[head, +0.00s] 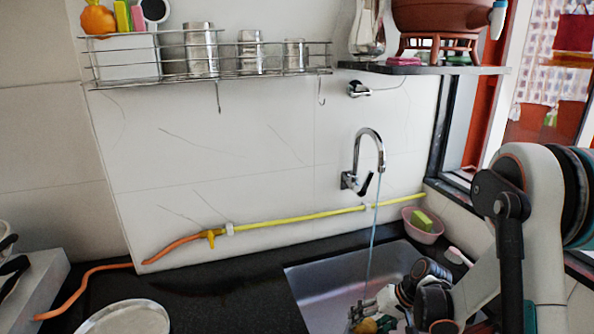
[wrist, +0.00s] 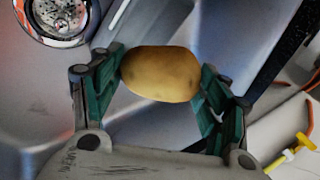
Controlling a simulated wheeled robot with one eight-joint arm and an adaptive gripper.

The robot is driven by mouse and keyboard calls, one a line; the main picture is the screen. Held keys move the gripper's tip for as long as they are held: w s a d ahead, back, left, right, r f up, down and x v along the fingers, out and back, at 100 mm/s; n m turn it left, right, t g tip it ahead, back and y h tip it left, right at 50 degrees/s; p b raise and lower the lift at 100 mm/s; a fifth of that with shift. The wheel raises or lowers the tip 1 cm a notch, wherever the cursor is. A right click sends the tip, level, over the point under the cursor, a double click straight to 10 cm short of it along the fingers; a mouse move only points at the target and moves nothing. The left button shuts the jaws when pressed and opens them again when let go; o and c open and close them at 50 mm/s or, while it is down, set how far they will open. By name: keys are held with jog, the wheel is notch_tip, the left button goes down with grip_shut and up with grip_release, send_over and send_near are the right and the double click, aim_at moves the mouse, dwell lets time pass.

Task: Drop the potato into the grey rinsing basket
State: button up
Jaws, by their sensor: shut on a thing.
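The potato (wrist: 160,73) is yellow-brown and oval. My gripper (wrist: 163,84) is shut on it, with one green-padded finger at each end, above the grey metal sink (wrist: 205,25). In the head view my gripper (head: 371,317) is low in the sink (head: 318,279) at the bottom edge, and a small part of the potato (head: 366,325) shows there. I cannot make out a grey rinsing basket in either view.
A round metal drain (wrist: 60,12) lies in the sink floor. Water runs from the tap (head: 369,150) close to my gripper. A pink bowl with a sponge (head: 422,223) stands behind the sink. A round pale plate (head: 125,318) is on the dark counter, left.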

jog(key=shift+f+b, duration=0.5)
jog(key=shift+f, duration=0.65)
jog(key=o, duration=1.2)
jog(key=shift+d, duration=0.1)
jog(key=v, duration=1.2)
jog(key=shift+r, duration=0.1)
